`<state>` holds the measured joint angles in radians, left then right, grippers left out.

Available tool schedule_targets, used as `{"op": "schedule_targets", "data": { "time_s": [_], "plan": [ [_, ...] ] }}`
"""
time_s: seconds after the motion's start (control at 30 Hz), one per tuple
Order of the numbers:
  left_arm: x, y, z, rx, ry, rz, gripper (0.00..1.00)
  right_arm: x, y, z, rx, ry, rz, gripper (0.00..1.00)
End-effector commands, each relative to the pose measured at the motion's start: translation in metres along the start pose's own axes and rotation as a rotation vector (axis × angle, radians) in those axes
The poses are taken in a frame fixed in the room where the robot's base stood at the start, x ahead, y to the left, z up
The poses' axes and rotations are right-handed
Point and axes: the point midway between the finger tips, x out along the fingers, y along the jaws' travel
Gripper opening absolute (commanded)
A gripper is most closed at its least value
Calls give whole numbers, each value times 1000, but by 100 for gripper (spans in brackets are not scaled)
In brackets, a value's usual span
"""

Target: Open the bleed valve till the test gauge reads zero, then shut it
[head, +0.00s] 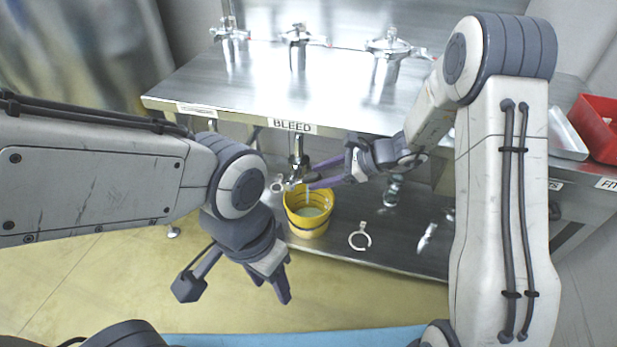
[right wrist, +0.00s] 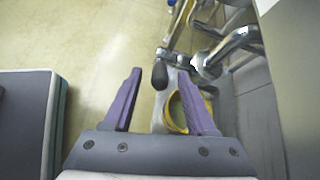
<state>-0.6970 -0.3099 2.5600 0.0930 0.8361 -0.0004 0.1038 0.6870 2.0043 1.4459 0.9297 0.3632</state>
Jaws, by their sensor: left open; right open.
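The bleed valve (head: 297,160) hangs under the bench edge below the BLEED label (head: 292,125). In the right wrist view, a lever with a dark knob (right wrist: 159,76) shows between the fingers of my right gripper (right wrist: 158,72), which is open. I cannot tell whether the fingers touch it. In the head view, my right gripper (head: 314,174) is beside the valve, above a yellow bucket (head: 308,225). Pale liquid shows in the bucket. My left gripper (head: 236,289) is open and empty, lower and in front of the shelf. I cannot make out a test gauge dial.
Several metal fittings (head: 388,62) stand on the steel bench (head: 215,85). The lower shelf (head: 390,252) holds the bucket, a ring-shaped tool (head: 360,237) and other fittings. A red bin (head: 592,125) is at right. The yellow floor (head: 60,285) at left is clear.

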Motion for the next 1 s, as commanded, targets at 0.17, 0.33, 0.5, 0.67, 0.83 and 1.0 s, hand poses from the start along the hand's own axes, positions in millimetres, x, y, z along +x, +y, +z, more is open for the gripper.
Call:
{"op": "schedule_targets", "data": {
  "time_s": [0.17,0.33,0.5,0.67,0.83,1.0],
  "plan": [
    [-3,0,0,0,0,0,50,-18,0,0,0,0,-1,57],
    [-3,0,0,0,0,0,50,-21,0,0,1,0,0,57],
    [-3,0,0,0,0,0,50,-20,0,-1,1,-1,0,38],
    [13,-1,1,0,0,0,50,-17,6,-14,26,-31,1,0],
    [56,-4,3,0,0,0,50,-12,22,-47,106,-146,4,0],
    [109,-8,6,0,0,0,50,-14,38,-82,209,-324,-16,0]
  ]
}}
